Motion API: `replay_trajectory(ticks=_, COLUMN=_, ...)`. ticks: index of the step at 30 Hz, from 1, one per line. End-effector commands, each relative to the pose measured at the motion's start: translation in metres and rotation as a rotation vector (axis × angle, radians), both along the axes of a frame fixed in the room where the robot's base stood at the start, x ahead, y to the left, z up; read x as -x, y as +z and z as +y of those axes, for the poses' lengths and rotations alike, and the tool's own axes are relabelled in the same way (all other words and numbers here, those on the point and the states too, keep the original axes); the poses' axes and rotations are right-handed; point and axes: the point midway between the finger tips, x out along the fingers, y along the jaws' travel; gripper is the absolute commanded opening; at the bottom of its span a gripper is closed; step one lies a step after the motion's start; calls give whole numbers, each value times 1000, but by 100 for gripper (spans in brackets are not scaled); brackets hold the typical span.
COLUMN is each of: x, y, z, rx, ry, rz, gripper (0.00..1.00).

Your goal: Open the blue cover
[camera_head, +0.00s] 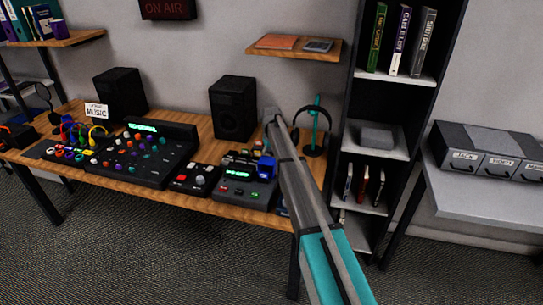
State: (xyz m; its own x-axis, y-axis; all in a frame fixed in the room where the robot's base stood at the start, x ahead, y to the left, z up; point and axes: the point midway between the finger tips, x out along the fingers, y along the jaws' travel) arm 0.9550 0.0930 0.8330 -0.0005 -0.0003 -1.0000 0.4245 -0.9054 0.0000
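A small blue part (266,168), which looks like the blue cover, sits at the back right of a dark control box (238,192) with green lit displays and coloured buttons. It is small in the picture, and I cannot tell whether it is shut or raised. My arm (296,182) reaches up from the bottom right and passes just right of the box, hiding part of its right side. The arm's far end is close to the blue part. My gripper's fingers cannot be made out there, so neither their opening nor any contact is clear.
The wooden desk (205,205) also bears a smaller box with a white knob (197,179), a large mixer (140,155), plugs with coloured cables (80,140), two speakers (233,108) and headphones on a teal stand (315,125). A dark shelf unit (398,95) stands right of my arm.

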Motion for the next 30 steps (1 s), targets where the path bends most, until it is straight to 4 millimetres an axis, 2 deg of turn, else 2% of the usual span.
replay_trajectory(ticks=8, x=19, y=26, z=6, rx=0, ry=1, rz=0, gripper=64)
replay_trajectory(ticks=16, x=49, y=44, z=16, rx=0, ry=-1, rz=0, gripper=64)
replay_trajectory(ticks=22, x=75, y=48, z=26, rx=0, ry=1, rz=0, gripper=64)
replay_trajectory(ticks=30, x=107, y=43, z=37, rx=0, ry=-1, rz=0, gripper=64)
